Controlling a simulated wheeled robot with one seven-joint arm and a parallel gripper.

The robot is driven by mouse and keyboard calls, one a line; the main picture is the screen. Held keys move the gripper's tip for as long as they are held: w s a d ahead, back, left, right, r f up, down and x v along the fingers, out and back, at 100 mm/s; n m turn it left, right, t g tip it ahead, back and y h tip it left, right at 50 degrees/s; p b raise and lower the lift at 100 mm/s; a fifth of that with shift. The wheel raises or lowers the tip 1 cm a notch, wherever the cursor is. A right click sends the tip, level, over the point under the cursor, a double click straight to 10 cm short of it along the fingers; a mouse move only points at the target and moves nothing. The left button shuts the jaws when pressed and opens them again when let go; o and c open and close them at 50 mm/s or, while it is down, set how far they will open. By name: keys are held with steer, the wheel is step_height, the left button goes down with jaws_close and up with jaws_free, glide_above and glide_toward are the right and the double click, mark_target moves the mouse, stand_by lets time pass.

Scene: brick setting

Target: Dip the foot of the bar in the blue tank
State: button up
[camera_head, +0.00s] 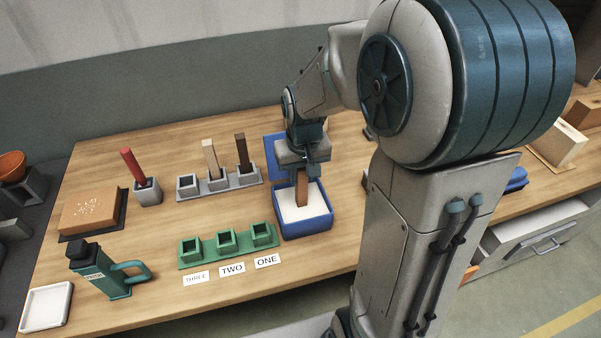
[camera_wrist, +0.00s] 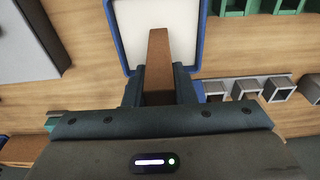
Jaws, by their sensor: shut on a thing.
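My gripper (camera_head: 303,163) is shut on a brown bar (camera_head: 302,188), which hangs roughly upright over the blue tank (camera_head: 306,228). The bar (camera_wrist: 159,48) also shows between the fingers (camera_wrist: 159,85) in the wrist view. The tank is an open blue box with a white inside; its rim (camera_wrist: 112,45) shows around the bar in the wrist view. In the head view the bar's foot is against the white area, and I cannot tell whether it touches it. A blue lid-like panel stands behind the tank.
A green three-socket rack (camera_head: 228,247) stands left of the tank, with cards THREE, TWO and ONE before it. A grey rack (camera_head: 218,185) behind holds a cream and a dark bar. A red bar (camera_head: 132,167) stands in a grey block. A teal jug (camera_head: 103,273) and white tray (camera_head: 46,307) are front left.

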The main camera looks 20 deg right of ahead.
steer(key=shift+f, duration=0.1)
steer(key=shift+r+p, duration=2.6)
steer(key=shift+r, duration=1)
steer(key=shift+a+f, duration=0.1)
